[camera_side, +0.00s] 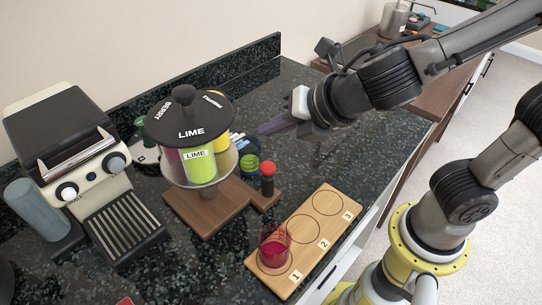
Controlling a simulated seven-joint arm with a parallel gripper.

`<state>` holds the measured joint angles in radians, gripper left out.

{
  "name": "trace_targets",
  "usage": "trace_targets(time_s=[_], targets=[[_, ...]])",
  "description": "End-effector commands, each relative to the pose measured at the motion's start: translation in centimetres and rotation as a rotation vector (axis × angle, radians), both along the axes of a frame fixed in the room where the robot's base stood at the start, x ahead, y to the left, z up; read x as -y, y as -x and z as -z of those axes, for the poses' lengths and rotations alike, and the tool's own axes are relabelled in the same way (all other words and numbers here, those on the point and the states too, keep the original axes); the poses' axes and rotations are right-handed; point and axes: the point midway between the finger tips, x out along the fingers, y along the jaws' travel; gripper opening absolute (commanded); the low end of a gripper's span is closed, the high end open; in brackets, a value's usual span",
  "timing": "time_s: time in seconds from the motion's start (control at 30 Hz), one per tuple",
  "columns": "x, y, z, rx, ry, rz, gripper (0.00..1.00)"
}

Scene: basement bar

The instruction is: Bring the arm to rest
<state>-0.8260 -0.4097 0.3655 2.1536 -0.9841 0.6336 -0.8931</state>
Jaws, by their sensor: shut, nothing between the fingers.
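My gripper (282,123) is at the end of my arm, which reaches in from the upper right. Its dark fingers point left toward the carousel and are shut with nothing between them. They appear above the counter, close to the right side of the carousel in the picture; I cannot tell the exact gap. The carousel has a dark lid (186,113) with the words BERRY and LIME, and a green LIME container (198,165) faces the front.
A wooden board (328,228) with numbered circles holds a red-filled glass (273,252) at circle 1. A coffee machine (82,160) stands left. A small red-topped bottle (267,178) stands beside the carousel. The dark counter (345,150) right of it is clear.

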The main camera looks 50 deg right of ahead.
Motion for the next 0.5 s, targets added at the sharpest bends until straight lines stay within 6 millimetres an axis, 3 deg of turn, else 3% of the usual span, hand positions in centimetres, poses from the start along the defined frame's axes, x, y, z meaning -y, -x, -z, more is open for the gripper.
trace_targets(time_s=[0.13,0.23,0.4,0.5], targets=[[5.1,-1.5,-2.2,0.039,-0.055,0.160,0.00],[10.3,-0.9,-3.3,0.039,-0.163,0.370,0.00],[17.5,3.2,-3.5,0.019,-0.478,0.840,0.00],[19.8,6.5,-3.0,0.007,-0.714,1.132,0.00]])
